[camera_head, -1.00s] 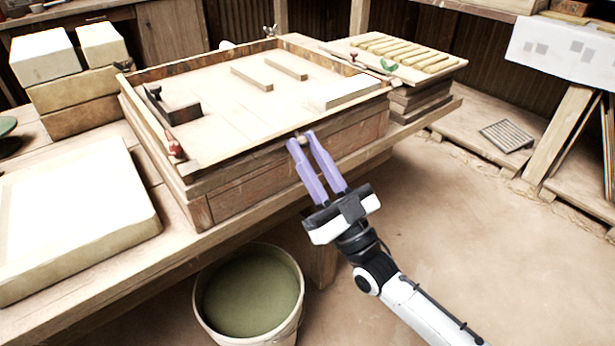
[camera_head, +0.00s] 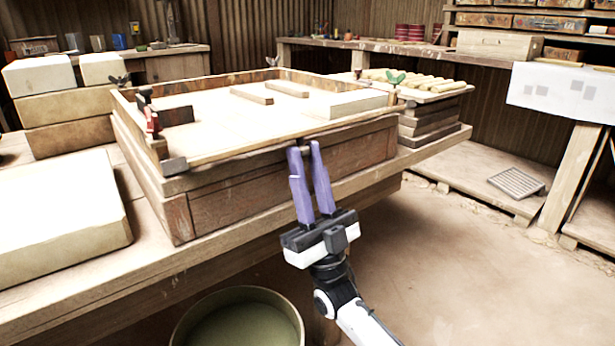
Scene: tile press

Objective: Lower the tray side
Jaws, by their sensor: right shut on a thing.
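The wooden tray (camera_head: 180,185) stands on the workbench, with pale boards and blocks lying on its bed. Its near side (camera_head: 230,151) shows as a thin low strip along the front edge, lower than the left and back walls. My right gripper (camera_head: 304,147) reaches up from below with its purple fingers shut at the middle of this near side. The small part between the fingertips is mostly hidden. My left gripper is not in view.
Pale slabs (camera_head: 60,225) and stacked blocks (camera_head: 65,105) fill the bench left of the tray. A bucket (camera_head: 240,325) stands on the floor below. A board with pale bars (camera_head: 420,83) sits at the right. Open floor lies right of my arm.

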